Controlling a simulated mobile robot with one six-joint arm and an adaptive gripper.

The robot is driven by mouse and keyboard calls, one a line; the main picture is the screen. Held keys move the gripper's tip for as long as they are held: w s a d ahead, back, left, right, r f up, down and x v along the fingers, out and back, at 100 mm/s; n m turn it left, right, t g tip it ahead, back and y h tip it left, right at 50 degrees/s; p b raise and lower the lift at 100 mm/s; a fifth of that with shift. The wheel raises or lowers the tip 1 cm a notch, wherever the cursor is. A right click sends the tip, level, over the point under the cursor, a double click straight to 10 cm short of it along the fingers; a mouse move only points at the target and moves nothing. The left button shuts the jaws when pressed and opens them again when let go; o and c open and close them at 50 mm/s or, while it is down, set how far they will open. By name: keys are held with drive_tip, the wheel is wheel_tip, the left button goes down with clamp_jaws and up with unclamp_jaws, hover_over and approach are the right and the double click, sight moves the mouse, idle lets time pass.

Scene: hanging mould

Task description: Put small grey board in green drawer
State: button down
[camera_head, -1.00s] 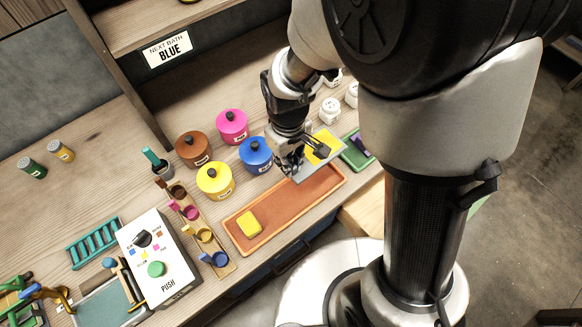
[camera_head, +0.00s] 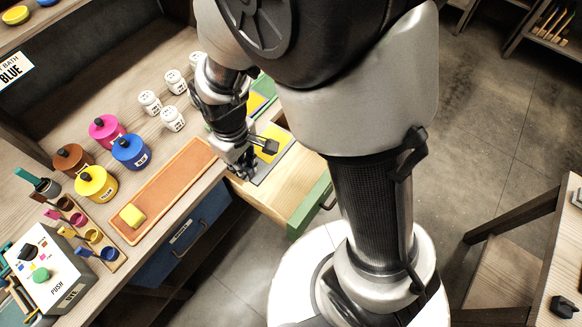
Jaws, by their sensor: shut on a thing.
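The small grey board (camera_head: 284,148) has a yellow square on its face. My gripper (camera_head: 246,172) is shut on its left edge. The board is over the open drawer, which has a pale wooden inside (camera_head: 291,188) and a green front (camera_head: 311,205) with a handle. I cannot tell whether the board touches the drawer floor. My arm and column hide part of the drawer's right side.
An orange tray (camera_head: 178,184) with a yellow block (camera_head: 132,215) lies on the bench left of the drawer. A blue drawer front (camera_head: 180,240) is below the bench edge. Coloured pots, including a blue one (camera_head: 131,151), and white jars (camera_head: 173,119) stand behind.

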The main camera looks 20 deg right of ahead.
drive_tip(key=shift+s+d+f+n, duration=0.25)
drive_tip(key=shift+d+f+n, duration=0.35)
drive_tip(key=shift+d+f, duration=0.5)
drive_tip(key=shift+n, duration=0.9)
drive_tip(key=f, duration=0.1)
drive_tip(key=w+f, duration=0.1)
drive_tip(key=f, duration=0.2)
drive_tip(key=shift+w+a+f, duration=0.15)
drive_tip(key=shift+w, duration=0.15)
drive_tip(key=w+d+f+n, duration=0.1)
drive_tip(key=d+f+n, duration=0.2)
drive_tip(key=f, duration=0.6)
drive_tip(key=w+d+f+n, duration=0.2)
drive_tip(key=d+f+n, duration=0.1)
drive_tip(key=f+n, duration=0.4)
drive_tip(key=w+d+f+n, duration=0.1)
drive_tip(key=d+f+n, duration=0.2)
drive_tip(key=f, duration=0.8)
drive_tip(key=shift+w+f+n, duration=0.2)
drive_tip(key=shift+f+n, duration=0.05)
drive_tip(key=shift+n, duration=0.65)
drive_tip(key=shift+w, duration=0.1)
